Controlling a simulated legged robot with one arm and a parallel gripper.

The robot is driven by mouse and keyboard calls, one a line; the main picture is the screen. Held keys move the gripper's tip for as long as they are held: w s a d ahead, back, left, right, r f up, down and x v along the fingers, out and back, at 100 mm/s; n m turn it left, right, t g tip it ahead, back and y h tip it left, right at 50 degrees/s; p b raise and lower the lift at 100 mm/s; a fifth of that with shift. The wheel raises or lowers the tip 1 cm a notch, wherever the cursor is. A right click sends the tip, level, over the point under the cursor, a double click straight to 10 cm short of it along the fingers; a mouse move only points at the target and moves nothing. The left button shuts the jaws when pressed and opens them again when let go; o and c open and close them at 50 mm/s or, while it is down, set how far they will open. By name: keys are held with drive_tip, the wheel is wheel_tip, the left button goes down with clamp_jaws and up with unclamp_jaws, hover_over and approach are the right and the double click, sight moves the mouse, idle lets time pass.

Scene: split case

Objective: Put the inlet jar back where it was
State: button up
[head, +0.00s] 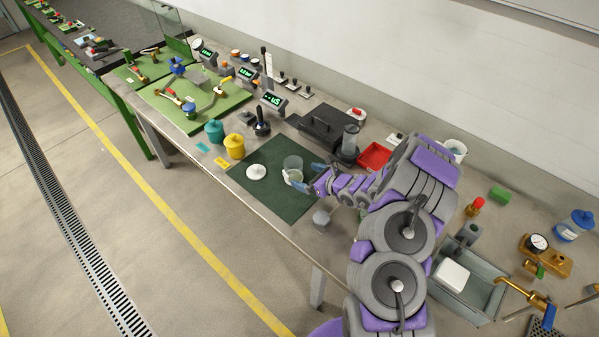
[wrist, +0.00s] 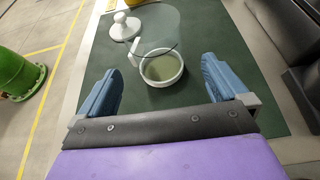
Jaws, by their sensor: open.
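A clear glass jar (head: 293,164) stands on the dark green mat (head: 268,196); nothing in view labels it as the inlet jar.
A teal jar (head: 214,131) and a yellow jar (head: 234,146) stand left of the mat, with small coloured tags nearby. A dark case (head: 325,128), a clear cylinder (head: 350,139) and a red tray (head: 374,156) lie behind my gripper. The mat's front part is clear.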

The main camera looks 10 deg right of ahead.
drive_tip(key=v, duration=0.4)
drive_tip(key=shift+s+a+r, duration=0.1)
drive_tip(key=shift+a+r, duration=0.05)
drive_tip(key=shift+a, duration=0.15)
drive_tip(key=shift+s+d+r, duration=0.15)
drive_tip(key=shift+s+d, duration=0.3)
drive_tip(key=shift+s, duration=0.05)
drive_tip(key=shift+a+r, duration=0.1)
drive_tip(key=shift+r, duration=0.25)
drive_tip(key=s+a+r+n+g+y, duration=0.35)
drive_tip(key=a+r+n, duration=0.45)
drive_tip(key=a+r, duration=0.45)
drive_tip(key=s+a+r+n+g+y, duration=0.2)
drive_tip(key=s+a+r+n+g, duration=0.4)
drive_tip(key=s+a+r+n, duration=0.5)
drive_tip(key=s+d+n+g+h, duration=0.2)
drive_tip(key=s+n+h, duration=0.1)
drive_tip(key=s, duration=0.6)
drive_tip(key=s+d+n+g+h, duration=0.2)
drive_tip(key=s+n+h, duration=0.1)
drive_tip(key=s, duration=0.6)
drive_tip(key=s+d+r+n+h, duration=0.2)
drive_tip(key=s+d+h, duration=0.5)
drive_tip(key=s+d, duration=0.4)
drive_tip(key=shift+d+n+t, duration=0.45)
drive_tip(key=shift+d+n, duration=0.45)
drive_tip(key=shift+d, duration=0.15)
